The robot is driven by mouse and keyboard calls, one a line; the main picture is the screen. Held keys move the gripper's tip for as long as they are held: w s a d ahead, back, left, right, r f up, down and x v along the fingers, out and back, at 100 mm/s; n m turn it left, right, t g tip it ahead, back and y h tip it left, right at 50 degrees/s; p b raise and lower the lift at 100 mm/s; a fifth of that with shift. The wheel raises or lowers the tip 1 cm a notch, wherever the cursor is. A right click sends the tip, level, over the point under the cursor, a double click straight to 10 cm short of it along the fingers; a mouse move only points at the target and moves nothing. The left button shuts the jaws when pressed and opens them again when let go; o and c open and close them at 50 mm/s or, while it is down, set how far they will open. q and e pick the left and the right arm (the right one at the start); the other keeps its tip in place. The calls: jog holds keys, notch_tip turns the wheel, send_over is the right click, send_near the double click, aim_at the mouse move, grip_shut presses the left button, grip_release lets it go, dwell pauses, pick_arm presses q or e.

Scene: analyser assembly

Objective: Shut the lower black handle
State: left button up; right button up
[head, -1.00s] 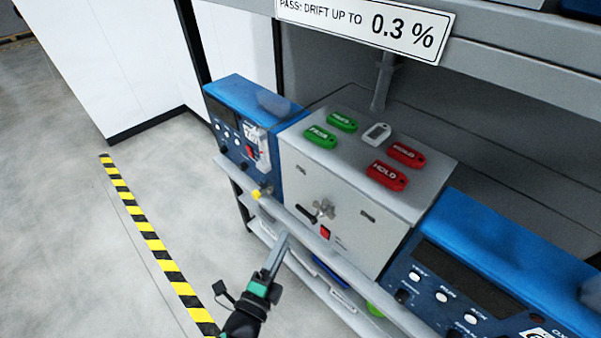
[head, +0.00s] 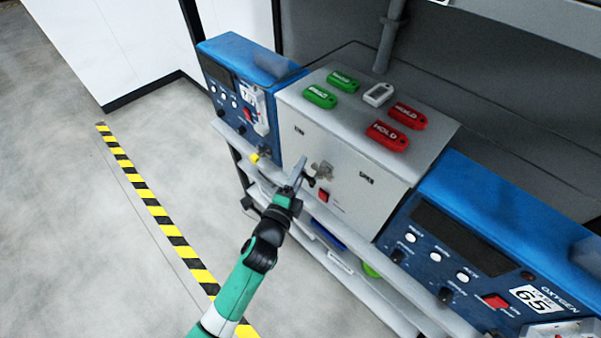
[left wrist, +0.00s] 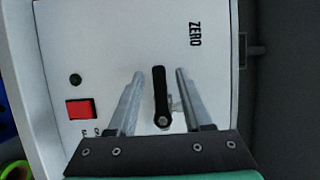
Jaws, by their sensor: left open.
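The black handle (head: 309,181) is on the front panel of the white box (head: 350,200), beside a silver fitting (head: 322,170). In the left wrist view the handle (left wrist: 161,92) lies along the fingers' direction, its round pivot (left wrist: 163,122) towards the gripper's base. My left gripper (head: 300,168) is at the panel in the head view. It also shows in the left wrist view (left wrist: 160,74), open, with one finger on each side of the handle and a gap on both sides. Part of the silver fitting is hidden behind the right finger. My right gripper is out of view.
A red switch (head: 323,195) is close below the handle. Green tags (head: 320,97) and red tags (head: 387,136) lie on the box. Blue analysers (head: 232,85) stand on both sides. A shelf rail (head: 255,170) runs below; open floor (head: 80,240) is at left.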

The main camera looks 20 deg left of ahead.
pick_arm(q)
grip_shut()
dwell(0.5)
jog(key=shift+n+p, duration=0.6)
jog(key=shift+p, duration=0.2)
jog(key=n+g+p, duration=0.1)
jog(key=p, duration=0.1)
jog(key=f+n+p, duration=0.1)
jog(key=n+p, duration=0.1)
jog(key=n+g+p, duration=0.1)
jog(key=p, duration=0.2)
jog(key=shift+d+f+n+g+h, duration=0.3)
jog(key=shift+n+h, duration=0.1)
jog(key=shift+s+d+f+n+g+h+b, duration=0.2)
jog(key=shift+d+f+n+g+h+b, duration=0.4)
jog(key=shift+n, duration=0.65)
jog(key=shift+s+d+f+n+g+h+b, duration=0.2)
jog(key=shift+d+n+h+b, duration=0.25)
jog(key=shift+n+h, duration=0.6)
jog(key=shift+s+d+f+n+g+h+b, duration=0.3)
jog(key=shift+d+n+g+h+b, duration=0.25)
jog(key=shift+n, duration=0.85)
